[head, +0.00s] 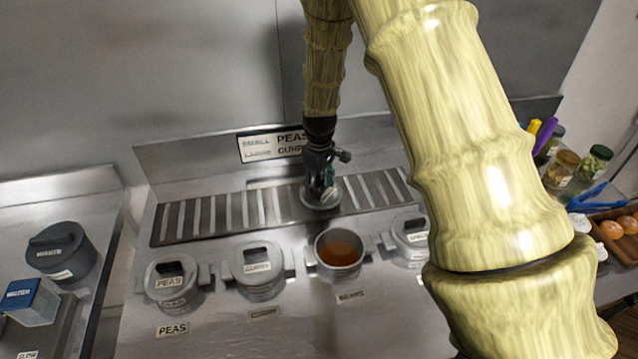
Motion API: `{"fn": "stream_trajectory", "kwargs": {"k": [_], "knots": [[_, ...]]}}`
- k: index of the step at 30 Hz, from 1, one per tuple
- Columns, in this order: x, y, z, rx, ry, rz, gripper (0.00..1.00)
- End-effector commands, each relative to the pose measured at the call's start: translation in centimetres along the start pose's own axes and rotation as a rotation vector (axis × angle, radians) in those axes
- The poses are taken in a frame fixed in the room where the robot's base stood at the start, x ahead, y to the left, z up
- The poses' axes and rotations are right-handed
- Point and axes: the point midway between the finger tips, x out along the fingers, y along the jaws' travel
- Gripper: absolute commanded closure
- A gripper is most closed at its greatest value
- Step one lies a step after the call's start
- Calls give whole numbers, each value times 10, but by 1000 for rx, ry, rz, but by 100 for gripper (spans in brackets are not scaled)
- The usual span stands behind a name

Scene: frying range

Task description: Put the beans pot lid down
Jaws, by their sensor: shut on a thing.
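My gripper (319,180) points down over the slatted rack behind the pots and is shut on the handle of a round grey lid. The beans pot lid (326,202) lies roughly level at the rack; I cannot tell whether it touches the slats. My gripper hides part of it. The beans pot (326,278) stands uncovered in front of the lid, with orange-brown food inside. The slatted rack (232,212) has bare slats on both sides of the lid.
Lidded pots stand beside the open one: peas (173,292) and another (258,288) to the left, one more (409,247) to the right. A dark lidded pot (75,262) and a blue-topped box (30,305) stand far left. Jars (590,168) stand at right, behind my arm.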

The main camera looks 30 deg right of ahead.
Motion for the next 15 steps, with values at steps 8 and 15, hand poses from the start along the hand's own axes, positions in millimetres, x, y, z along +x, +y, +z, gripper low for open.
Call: {"fn": "stream_trajectory", "kwargs": {"k": [8, 15], "knots": [[3, 0, 0, 0, 0, 0, 27], [3, 0, 0, 0, 0, 0, 27]]}}
